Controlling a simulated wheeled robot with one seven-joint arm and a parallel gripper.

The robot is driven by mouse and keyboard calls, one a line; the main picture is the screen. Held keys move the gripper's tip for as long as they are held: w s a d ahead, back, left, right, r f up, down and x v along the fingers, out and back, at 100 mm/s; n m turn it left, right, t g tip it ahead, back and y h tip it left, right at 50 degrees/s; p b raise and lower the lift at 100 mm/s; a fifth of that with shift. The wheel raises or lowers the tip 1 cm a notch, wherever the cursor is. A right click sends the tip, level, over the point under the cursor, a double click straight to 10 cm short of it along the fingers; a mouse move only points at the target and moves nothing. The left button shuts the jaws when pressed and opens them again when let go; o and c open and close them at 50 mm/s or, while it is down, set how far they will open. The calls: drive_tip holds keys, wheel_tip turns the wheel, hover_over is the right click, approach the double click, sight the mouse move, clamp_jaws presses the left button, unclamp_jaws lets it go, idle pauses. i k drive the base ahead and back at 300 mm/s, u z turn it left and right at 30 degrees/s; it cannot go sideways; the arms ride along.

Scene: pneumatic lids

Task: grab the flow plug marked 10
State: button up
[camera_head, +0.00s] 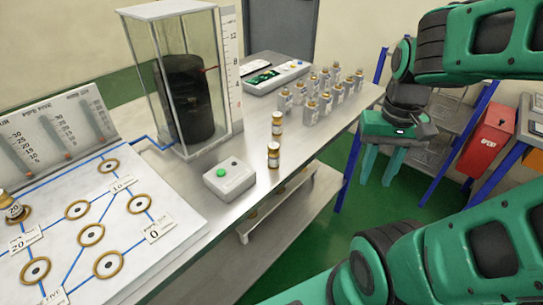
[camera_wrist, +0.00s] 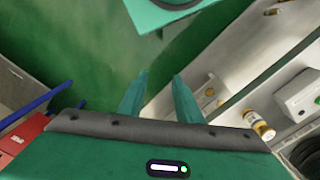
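Two small amber-and-white plugs stand upright on the metal bench, one farther back (camera_head: 276,123) and one nearer (camera_head: 273,155). Their markings are too small to read, so I cannot tell which is marked 10. A plug marked 20 (camera_head: 14,208) sits at the left of the white board. In the wrist view one plug (camera_wrist: 258,124) shows on the bench at the right. My gripper (camera_head: 380,170) is to the right of the bench, over the green floor, apart from the plugs. Its two fingers (camera_wrist: 158,98) are spread with nothing between them.
A grey box with a green button (camera_head: 230,179) stands beside the nearer plug. A clear tank with a black cylinder (camera_head: 188,95) stands behind. Several grey blocks with amber tops (camera_head: 311,109) fill the bench's far end. The white board (camera_head: 170,262) has ringed holes. A red box (camera_head: 485,140) is at right.

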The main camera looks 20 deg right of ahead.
sight(273, 154)
drive_tip(key=u, duration=0.85)
drive_tip(key=k, duration=0.6)
drive_tip(key=z, duration=1.7)
